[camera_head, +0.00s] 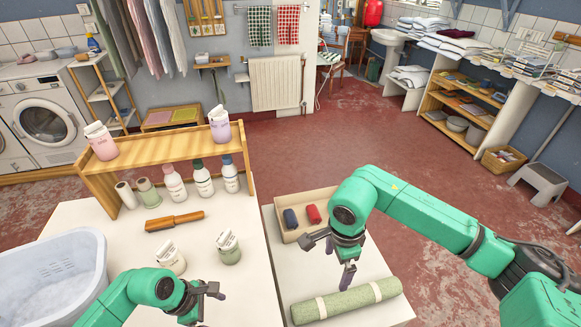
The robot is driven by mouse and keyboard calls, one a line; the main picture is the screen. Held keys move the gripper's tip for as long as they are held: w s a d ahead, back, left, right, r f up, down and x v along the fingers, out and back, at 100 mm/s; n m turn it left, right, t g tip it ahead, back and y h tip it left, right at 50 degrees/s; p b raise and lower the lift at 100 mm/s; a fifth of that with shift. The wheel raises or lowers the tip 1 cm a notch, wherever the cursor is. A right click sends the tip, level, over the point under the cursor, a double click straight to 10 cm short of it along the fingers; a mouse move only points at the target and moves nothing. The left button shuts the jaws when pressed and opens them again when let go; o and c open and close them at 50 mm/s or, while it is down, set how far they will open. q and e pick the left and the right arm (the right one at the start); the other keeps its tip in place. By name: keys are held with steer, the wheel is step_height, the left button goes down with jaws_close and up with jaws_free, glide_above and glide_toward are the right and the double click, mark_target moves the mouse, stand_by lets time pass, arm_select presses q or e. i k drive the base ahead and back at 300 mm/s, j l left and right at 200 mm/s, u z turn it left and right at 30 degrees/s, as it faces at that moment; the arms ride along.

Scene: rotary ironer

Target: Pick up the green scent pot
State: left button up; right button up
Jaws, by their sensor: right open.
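The green scent pot (229,248) is a small pale green pot with a white label and a pale top. It stands upright on the white table, right of a similar cream pot (168,258). My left gripper (208,294) is low in the picture, in front of the green pot and apart from it; its jaw gap does not show clearly. My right gripper (338,264) is open and empty, to the right of the pot, above the table between a shallow tray and a green roll.
A wooden shelf (165,143) carries a pink pot (101,145) and a purple pot (220,128); several bottles stand beneath. A wooden-handled brush (174,221) lies behind the pots. The tray (290,235) holds dark blue and red rolls. The green roll (346,301) and white basket (55,285) flank the front.

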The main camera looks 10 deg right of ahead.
mark_target(231, 257)
steer(key=k, duration=1)
